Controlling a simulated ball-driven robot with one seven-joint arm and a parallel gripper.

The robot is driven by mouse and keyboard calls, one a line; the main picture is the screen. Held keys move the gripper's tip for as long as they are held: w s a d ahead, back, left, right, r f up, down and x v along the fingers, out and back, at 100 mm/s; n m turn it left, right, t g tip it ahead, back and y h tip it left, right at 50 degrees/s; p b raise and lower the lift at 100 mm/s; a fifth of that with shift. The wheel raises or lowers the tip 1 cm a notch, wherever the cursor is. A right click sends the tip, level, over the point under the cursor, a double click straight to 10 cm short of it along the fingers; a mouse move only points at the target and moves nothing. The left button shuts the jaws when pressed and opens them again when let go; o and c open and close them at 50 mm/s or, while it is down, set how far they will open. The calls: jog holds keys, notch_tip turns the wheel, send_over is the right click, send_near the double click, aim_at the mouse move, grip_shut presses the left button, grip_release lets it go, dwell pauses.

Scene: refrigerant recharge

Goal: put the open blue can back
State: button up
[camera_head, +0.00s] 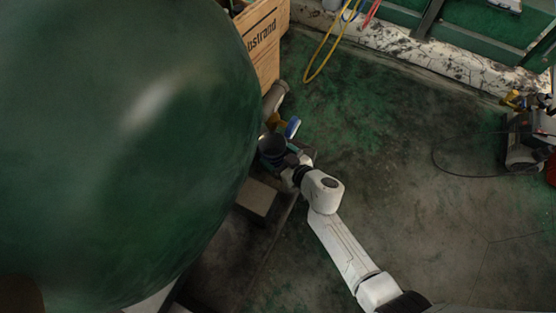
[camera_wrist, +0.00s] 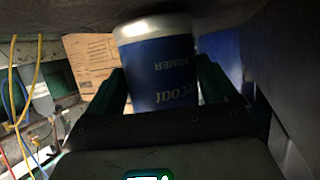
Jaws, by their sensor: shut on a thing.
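The blue can (camera_wrist: 160,75) is between my gripper's green fingers in the wrist view. In the head view my gripper (camera_head: 285,158) is beside the large green tank, and a dark round opening (camera_head: 271,146) there appears to be the can's open top. The can's contents cannot be made out. Whether its base touches a surface cannot be told.
A blue and white object (camera_head: 292,128) stands close behind my gripper. A wooden crate (camera_head: 264,38) is farther back, beside a yellow hose (camera_head: 322,58). The large green tank (camera_head: 110,140) fills the left. Open floor (camera_head: 400,150) lies to the right.

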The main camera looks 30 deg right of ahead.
jog(key=shift+f+b, duration=0.3)
jog(key=shift+f, duration=0.4)
jog(key=shift+r, duration=0.1)
jog(key=o, duration=1.1)
jog(key=shift+c, duration=0.2)
jog(key=p+v, duration=0.8)
jog(key=v, duration=0.4)
jog(key=shift+d, duration=0.1)
